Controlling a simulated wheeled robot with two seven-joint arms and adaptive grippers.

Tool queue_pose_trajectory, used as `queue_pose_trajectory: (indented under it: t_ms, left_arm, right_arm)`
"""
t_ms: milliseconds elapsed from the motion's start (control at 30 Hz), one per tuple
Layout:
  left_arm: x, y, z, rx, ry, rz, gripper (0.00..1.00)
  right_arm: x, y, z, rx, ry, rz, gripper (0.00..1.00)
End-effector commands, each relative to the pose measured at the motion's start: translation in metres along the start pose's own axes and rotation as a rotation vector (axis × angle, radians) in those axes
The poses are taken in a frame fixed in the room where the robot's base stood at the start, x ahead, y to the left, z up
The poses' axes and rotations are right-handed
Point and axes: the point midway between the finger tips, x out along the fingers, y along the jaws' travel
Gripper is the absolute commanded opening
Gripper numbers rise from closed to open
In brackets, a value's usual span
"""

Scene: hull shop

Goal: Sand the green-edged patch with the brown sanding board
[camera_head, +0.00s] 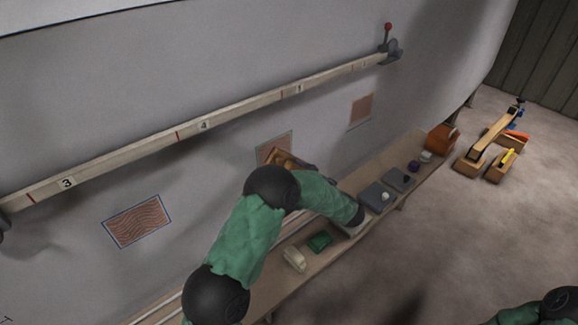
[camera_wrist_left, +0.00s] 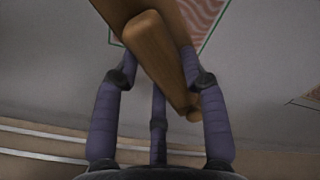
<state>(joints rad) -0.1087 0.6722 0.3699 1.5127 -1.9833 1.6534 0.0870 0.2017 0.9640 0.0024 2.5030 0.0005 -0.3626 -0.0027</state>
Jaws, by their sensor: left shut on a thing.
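The green-edged patch (camera_head: 266,149) is on the grey hull wall, its lower part hidden by the board and my arm. In the left wrist view its red-striped surface (camera_wrist_left: 207,14) shows behind the board. The brown sanding board (camera_head: 288,159) lies over the patch's lower right part; in the wrist view the board (camera_wrist_left: 112,10) is tilted. My left gripper (camera_wrist_left: 160,72) is shut on its wooden handle, with purple fingers on both sides. In the head view my arm hides most of this gripper. I cannot tell whether board and patch touch. My right gripper is out of view.
A blue-edged patch (camera_head: 137,221) and another patch (camera_head: 361,111) flank the green-edged one. A numbered rail (camera_head: 240,110) crosses the wall above. A bench (camera_head: 275,284) below holds a green block (camera_head: 320,242), a cream block (camera_head: 294,258) and grey pads (camera_head: 377,197).

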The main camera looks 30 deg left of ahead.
Motion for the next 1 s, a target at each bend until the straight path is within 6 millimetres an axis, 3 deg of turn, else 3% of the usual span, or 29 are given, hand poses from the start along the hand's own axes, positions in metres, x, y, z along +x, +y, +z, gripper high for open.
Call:
queue_pose_trajectory:
  t_ms: [600, 1000]
  left_arm:
    - [0.05, 0.0, 0.001, -0.002, -0.004, 0.0, 0.16]
    - [0.059, -0.001, 0.001, -0.002, -0.002, -0.002, 0.16]
  right_arm:
    - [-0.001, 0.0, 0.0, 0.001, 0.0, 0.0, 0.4]
    - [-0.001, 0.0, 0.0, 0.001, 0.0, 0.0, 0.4]
